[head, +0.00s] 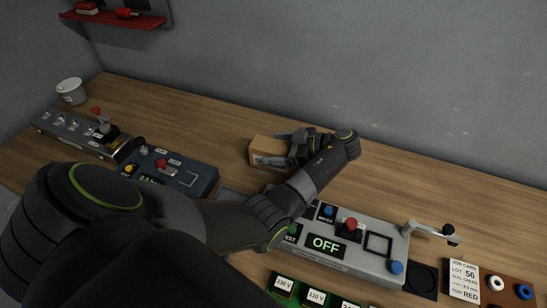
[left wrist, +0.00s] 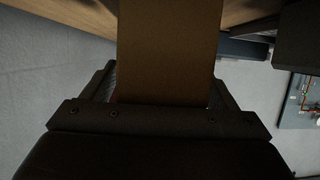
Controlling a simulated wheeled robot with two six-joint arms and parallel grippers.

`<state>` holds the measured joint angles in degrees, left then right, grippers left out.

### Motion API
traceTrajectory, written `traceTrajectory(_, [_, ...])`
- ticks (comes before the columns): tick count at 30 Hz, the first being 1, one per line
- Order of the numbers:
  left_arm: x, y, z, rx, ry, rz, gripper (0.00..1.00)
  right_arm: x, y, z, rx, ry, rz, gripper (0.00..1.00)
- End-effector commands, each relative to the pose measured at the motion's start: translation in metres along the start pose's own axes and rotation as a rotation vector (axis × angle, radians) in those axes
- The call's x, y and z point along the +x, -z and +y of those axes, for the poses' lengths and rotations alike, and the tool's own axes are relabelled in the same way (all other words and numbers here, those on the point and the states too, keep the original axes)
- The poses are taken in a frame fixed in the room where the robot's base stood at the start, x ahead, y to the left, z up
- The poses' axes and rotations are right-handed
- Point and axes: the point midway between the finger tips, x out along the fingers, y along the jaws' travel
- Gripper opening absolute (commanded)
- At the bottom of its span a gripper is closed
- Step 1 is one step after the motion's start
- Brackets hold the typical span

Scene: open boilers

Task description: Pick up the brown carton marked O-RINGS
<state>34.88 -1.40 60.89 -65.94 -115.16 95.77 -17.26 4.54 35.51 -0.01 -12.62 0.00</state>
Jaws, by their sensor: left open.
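The brown carton (head: 266,151) stands on the wooden bench in the middle of the head view. Its printing is too small to read. My left gripper (head: 286,147) is at the carton's right side, and its arm crosses the view from the lower left. In the left wrist view the carton (left wrist: 168,50) fills the space between the open fingers of the left gripper (left wrist: 165,85). I cannot tell whether the fingers touch it. The gripper hides part of the carton in the head view. My right gripper is not in view.
A grey console marked OFF (head: 325,243) with a red button and a crank lies in front of the carton. A dark blue device (head: 190,180) and a grey switch strip (head: 75,133) are to the left. The bench (head: 400,180) is clear right of the gripper, before the wall.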

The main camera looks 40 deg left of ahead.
Motion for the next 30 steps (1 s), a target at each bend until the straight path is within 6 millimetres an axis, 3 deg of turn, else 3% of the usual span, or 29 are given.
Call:
traceTrajectory(4, [-0.0003, 0.0004, -0.0001, 0.000, 0.000, 0.000, 0.80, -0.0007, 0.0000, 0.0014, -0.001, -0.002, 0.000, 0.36])
traceTrajectory(18, [-0.0008, 0.0008, 0.0003, -0.001, 0.000, 0.000, 0.21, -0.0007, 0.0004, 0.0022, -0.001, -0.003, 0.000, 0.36])
traceTrajectory(30, [0.0000, 0.0081, 0.0035, 0.000, -0.003, 0.000, 0.21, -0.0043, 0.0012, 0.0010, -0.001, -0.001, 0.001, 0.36])
